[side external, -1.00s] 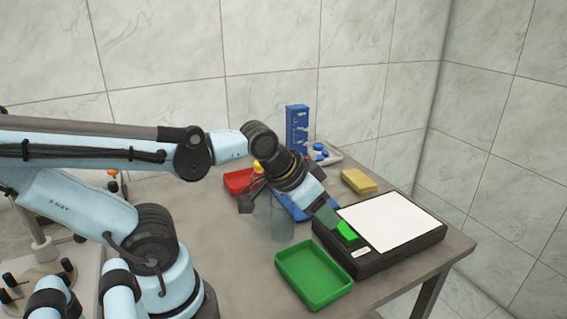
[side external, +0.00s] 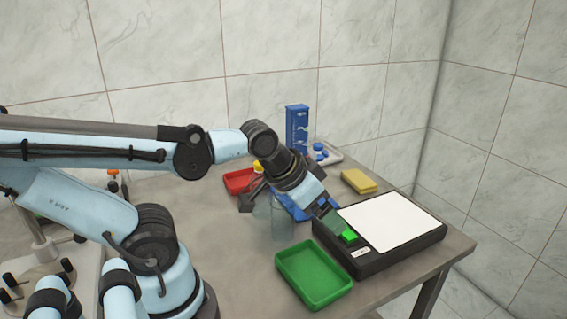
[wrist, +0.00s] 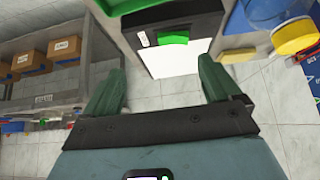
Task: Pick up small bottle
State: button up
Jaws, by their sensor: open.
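My gripper (side external: 330,220) is tilted down to the right, at the near left edge of the black device with a white top. In the wrist view, its two green fingers stand wide apart with nothing between them (wrist: 161,70). A small blue-capped bottle (side external: 319,151) stands at the back of the table, beyond my gripper. A yellow-topped container (side external: 258,167) is partly hidden behind my wrist. In the wrist view, a clear container with a yellow part (wrist: 295,37) is at the upper right, outside the fingers. I cannot tell which one is the task's bottle.
The black device (side external: 405,245) has a bright green patch beside the fingers. A green tray (side external: 345,287) lies in front. A red tray (side external: 238,182), a blue box (side external: 297,128) and a yellow block (side external: 358,181) are behind. A transparent vessel (side external: 281,226) stands near my wrist.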

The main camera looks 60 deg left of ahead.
notch_tip(320, 180, up, 12)
jog(key=n+g, duration=0.6)
jog(key=g, duration=0.1)
send_over(282, 199)
jog(key=a, duration=0.2)
jog(key=f, duration=0.5)
jog(key=shift+w+d, duration=0.2)
jog(key=shift+w, duration=0.15)
jog(key=shift+w+f, duration=0.1)
jog(key=shift+f, duration=6.35)
jog(key=shift+c, duration=0.3)
jog(key=c, duration=1.3)
jog(key=shift+r, duration=0.1)
